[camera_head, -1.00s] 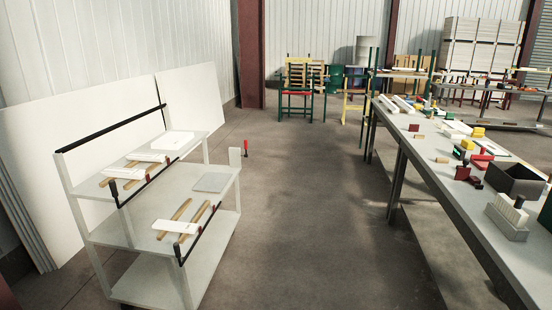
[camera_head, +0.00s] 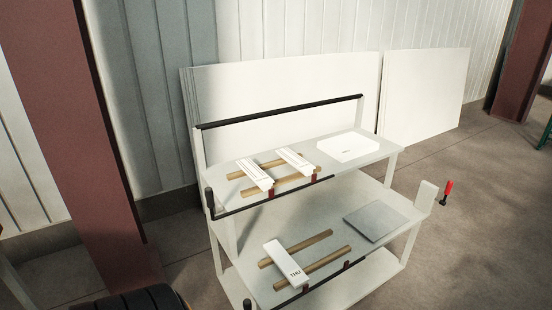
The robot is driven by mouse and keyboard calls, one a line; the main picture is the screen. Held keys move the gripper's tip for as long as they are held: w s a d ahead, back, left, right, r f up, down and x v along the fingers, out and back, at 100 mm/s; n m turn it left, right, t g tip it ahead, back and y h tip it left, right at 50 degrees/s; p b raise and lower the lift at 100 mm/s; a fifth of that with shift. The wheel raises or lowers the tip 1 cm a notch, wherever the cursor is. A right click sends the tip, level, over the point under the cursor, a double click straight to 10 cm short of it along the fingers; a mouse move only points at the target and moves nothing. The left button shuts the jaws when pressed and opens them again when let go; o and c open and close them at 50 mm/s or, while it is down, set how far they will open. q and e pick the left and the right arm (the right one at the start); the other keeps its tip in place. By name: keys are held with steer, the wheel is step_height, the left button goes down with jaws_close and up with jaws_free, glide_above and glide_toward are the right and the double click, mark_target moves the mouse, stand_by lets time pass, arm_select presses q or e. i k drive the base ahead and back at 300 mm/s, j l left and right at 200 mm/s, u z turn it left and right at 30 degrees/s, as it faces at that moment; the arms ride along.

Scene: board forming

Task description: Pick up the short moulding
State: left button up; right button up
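A white shelf cart stands in the middle, with an upper shelf (camera_head: 233,199) and a middle shelf (camera_head: 385,197). Two short white pieces lie side by side across two wooden sticks on the upper shelf: a left white piece (camera_head: 255,174) and a right white piece (camera_head: 296,162). One white piece with dark lettering (camera_head: 285,262) lies across two more wooden sticks (camera_head: 318,240) on the middle shelf. I cannot tell which of these, if any, is the short moulding. Neither gripper is in view.
A white slab (camera_head: 347,147) lies on the upper shelf and a grey plate (camera_head: 375,221) on the middle one. A red-handled clamp (camera_head: 447,191) is right of the cart. Large white boards (camera_head: 428,92) lean behind. A black ribbed thing (camera_head: 150,299) is at lower left. Floor at right is clear.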

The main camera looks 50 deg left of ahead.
mark_target(260, 178)
steer(key=i+l+u, duration=0.2)
steer(key=i, duration=1.25)
steer(key=i+u, duration=0.8)
steer(key=k+l, duration=0.05)
steer(key=k, duration=0.05)
